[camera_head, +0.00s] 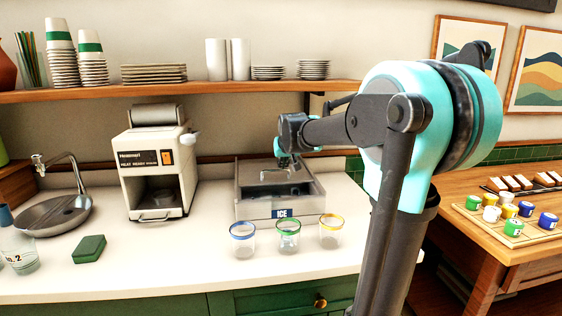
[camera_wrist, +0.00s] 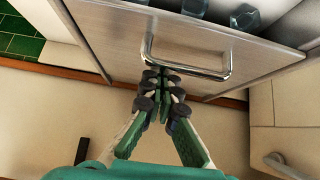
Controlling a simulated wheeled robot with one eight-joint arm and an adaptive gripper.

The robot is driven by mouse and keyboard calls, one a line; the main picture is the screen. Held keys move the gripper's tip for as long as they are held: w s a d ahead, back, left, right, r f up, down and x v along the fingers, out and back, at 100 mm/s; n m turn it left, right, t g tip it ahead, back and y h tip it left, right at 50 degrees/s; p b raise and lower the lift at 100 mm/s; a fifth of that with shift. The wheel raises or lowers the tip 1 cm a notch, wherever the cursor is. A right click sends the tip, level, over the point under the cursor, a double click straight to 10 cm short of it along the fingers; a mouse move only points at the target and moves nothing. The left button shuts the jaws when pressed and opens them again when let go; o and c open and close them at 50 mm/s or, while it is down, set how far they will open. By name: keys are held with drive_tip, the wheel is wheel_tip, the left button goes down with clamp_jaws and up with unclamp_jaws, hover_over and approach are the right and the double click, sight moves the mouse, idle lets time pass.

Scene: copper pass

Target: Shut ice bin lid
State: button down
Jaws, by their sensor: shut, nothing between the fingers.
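The steel ice bin (camera_head: 249,211) stands on the counter with an ICE label on its front. Its lid (camera_wrist: 110,40) is a flat grey panel with a bar handle (camera_wrist: 222,70); in the wrist view several dark ice cubes (camera_wrist: 245,17) show past its edge, so the bin is at least partly open. The handle also shows in the head view (camera_head: 273,177). My gripper (camera_wrist: 165,76) is shut and empty, its fingertips right at the handle bar. I cannot tell whether they touch it. In the head view my gripper (camera_head: 286,160) is over the rear of the bin.
Three glasses (camera_head: 288,235) with coloured rims stand close before the bin. A white machine (camera_head: 140,175) stands to its left, with a sink (camera_head: 55,212) and green sponge (camera_head: 89,249) farther left. A wooden shelf (camera_head: 200,88) with cups and plates runs above.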

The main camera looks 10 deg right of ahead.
drive_tip(key=s, duration=1.1)
drive_tip(key=shift+s, duration=0.35)
drive_tip(key=shift+f, duration=0.15)
